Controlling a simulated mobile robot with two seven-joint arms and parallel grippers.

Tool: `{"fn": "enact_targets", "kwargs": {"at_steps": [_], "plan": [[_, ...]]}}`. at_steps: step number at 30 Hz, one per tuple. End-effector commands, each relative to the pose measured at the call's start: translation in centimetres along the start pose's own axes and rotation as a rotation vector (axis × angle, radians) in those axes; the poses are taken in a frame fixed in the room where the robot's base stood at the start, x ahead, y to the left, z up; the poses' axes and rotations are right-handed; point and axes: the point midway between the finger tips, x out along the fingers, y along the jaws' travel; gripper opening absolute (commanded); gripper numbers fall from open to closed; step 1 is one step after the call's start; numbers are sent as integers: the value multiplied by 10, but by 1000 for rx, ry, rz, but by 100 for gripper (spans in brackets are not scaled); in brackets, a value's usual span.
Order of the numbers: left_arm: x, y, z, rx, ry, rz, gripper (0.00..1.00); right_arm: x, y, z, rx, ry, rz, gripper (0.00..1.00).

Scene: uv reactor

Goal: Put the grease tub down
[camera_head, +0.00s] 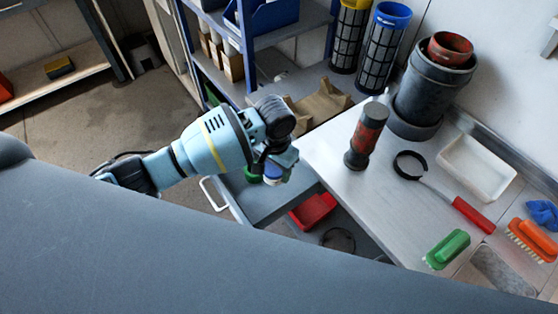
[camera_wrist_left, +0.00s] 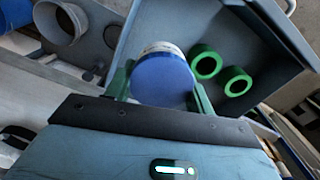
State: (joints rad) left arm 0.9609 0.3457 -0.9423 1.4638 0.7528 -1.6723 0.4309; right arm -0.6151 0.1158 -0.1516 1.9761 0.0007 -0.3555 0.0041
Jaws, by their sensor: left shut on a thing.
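The grease tub (camera_wrist_left: 163,80) has a blue lid and a pale body. My left gripper (camera_head: 274,168) is shut on it, with a green finger on either side in the left wrist view. In the head view the tub (camera_head: 273,179) shows only in part below the gripper. It is over the open grey drawer (camera_head: 258,203), which also shows behind the tub in the left wrist view (camera_wrist_left: 215,30). I cannot tell whether the tub touches the drawer floor. My right gripper is not in view.
Green rings (camera_wrist_left: 206,65) lie in the drawer beside the tub. A red bin (camera_head: 312,211) sits below. The bench (camera_head: 330,160) to the right carries a red-and-black cylinder (camera_head: 366,136), a strap wrench (camera_head: 440,192), a white tray (camera_head: 476,167) and brushes (camera_head: 447,249).

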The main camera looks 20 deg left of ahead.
Motion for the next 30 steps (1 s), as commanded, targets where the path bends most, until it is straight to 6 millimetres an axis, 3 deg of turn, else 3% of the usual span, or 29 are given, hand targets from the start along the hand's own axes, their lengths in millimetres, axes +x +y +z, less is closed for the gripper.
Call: {"fn": "enact_targets", "kwargs": {"at_steps": [10,19,30], "plan": [[19,3,1,19,3,-1,30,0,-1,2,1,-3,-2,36],[69,3,1,18,0,-2,30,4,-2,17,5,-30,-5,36],[82,3,0,18,3,-2,30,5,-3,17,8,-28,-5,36]]}}
